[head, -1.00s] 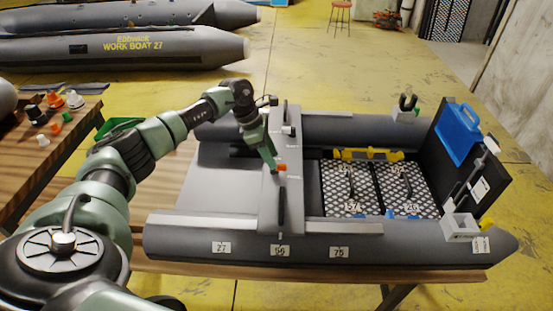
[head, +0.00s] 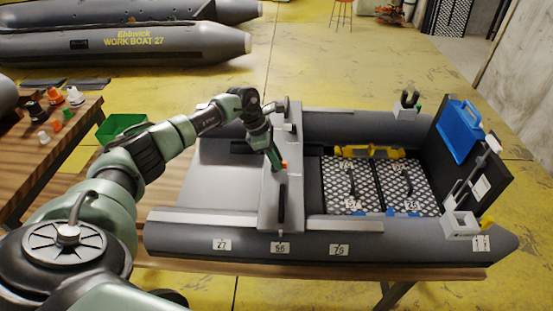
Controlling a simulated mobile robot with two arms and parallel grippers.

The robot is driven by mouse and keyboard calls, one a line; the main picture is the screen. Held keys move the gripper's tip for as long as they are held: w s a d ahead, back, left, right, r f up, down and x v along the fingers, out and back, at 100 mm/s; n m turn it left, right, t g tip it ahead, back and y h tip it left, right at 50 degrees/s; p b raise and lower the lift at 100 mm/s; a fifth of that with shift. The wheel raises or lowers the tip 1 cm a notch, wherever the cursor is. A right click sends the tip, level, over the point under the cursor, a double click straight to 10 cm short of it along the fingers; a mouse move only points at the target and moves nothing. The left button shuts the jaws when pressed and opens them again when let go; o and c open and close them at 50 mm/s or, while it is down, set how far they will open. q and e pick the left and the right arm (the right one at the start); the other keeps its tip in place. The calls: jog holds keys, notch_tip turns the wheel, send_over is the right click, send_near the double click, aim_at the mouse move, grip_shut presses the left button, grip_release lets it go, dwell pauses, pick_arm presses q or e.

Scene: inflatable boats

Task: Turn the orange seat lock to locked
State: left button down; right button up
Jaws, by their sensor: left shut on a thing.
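The orange seat lock (head: 285,166) sits on the grey seat board (head: 268,205) that runs across the small grey inflatable boat (head: 420,247). Small pale lettering shows on the board near the lock, too small to read. My left gripper (head: 278,167) reaches down from the upper left and is shut on the lock. Its fingers hide part of the lock, so its exact angle is hard to tell. My right gripper is not in view.
A dark strap or handle (head: 282,203) stands on the seat board close to the gripper. Patterned floor panels (head: 350,187) and a blue tank (head: 459,131) lie to the right. A side table (head: 75,125) with small caps and a green tray (head: 121,126) is at the left.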

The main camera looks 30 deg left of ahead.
pick_arm(q)
jog(key=shift+r+n, duration=0.1)
jog(key=shift+n, duration=0.3)
jog(key=shift+n+t+p, duration=0.3)
jog(key=shift+n+p, duration=0.2)
jog(key=shift+n, duration=0.1)
jog(key=n+p, duration=0.1)
jog(key=n+t+y, duration=0.1)
jog(key=n, duration=0.1)
jog(key=shift+w+a+r+y+p, duration=0.1)
jog(key=shift+y+p, duration=0.2)
jog(key=shift+p, duration=0.05)
jog(key=n+p, duration=0.1)
jog(key=n, duration=0.2)
jog(key=shift+y, duration=0.4)
jog(key=shift+w+a+n+t+y, duration=0.1)
jog(key=shift+n+t+y, duration=0.25)
jog(key=shift+n, duration=0.65)
jog(key=shift+n+y, duration=0.45)
jog(key=shift+n, duration=0.45)
jog(key=shift+a+n+y, duration=0.1)
jog(key=shift+n+y, duration=0.2)
jog(key=shift+n, duration=0.6)
jog(key=n+y+b, duration=0.1)
jog(key=n, duration=0.3)
jog(key=shift+a+b, duration=0.15)
jog(key=shift+b, duration=0.15)
jog(key=shift+n+y, duration=0.3)
